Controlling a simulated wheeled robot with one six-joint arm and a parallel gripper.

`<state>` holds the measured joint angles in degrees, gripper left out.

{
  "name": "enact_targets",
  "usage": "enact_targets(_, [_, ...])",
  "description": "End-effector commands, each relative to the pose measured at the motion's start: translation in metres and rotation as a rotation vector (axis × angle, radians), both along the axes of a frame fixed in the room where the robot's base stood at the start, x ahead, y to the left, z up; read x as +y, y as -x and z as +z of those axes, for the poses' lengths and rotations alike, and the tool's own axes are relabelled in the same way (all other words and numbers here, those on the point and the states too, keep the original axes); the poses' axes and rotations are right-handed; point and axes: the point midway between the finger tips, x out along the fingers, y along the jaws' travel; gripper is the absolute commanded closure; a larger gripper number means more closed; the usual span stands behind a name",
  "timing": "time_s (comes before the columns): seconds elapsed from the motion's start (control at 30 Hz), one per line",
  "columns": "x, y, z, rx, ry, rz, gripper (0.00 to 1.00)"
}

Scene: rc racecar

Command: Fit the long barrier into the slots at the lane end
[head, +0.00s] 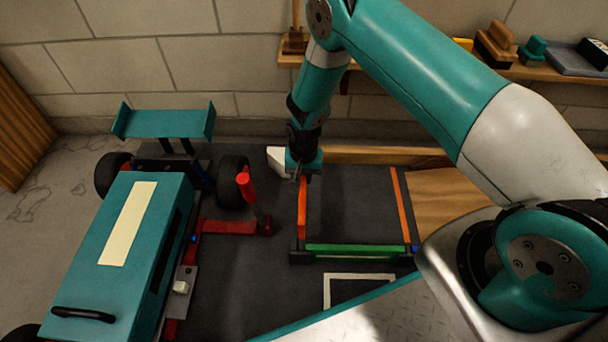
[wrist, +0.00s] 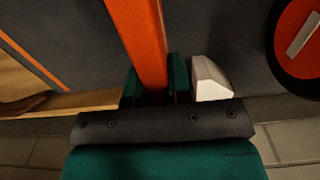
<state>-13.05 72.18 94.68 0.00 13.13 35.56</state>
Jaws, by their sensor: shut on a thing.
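My gripper (head: 304,176) is shut on an orange barrier (head: 302,209), low over the dark mat near the back wall. In the wrist view the orange barrier (wrist: 137,30) runs up between the two teal fingers (wrist: 155,84). In the head view it reaches from the gripper toward a black corner post (head: 299,256); I cannot tell whether it touches it. My gripper hides the orange barrier's far end.
A teal racecar (head: 125,255) stands at the left, with a red upright handle (head: 245,187) beside it. A white block (wrist: 208,80) is just right of the fingers in the wrist view. A wooden strip (head: 375,155) edges the mat at the back. The lane's middle is clear.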

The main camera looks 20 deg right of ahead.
Motion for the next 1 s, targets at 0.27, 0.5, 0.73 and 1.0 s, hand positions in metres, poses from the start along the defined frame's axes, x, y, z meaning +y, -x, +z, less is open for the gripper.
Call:
enact_targets(0.27, [0.0001, -0.0004, 0.0012, -0.001, 0.000, 0.000, 1.00])
enact_targets(0.5, [0.0002, -0.0005, 0.0006, -0.001, -0.001, 0.000, 1.00])
enact_targets(0.73, [0.0001, -0.0004, -0.0005, -0.001, -0.001, 0.000, 1.00])
enact_targets(1.0, [0.0001, -0.0004, -0.0071, -0.001, -0.001, 0.000, 1.00])
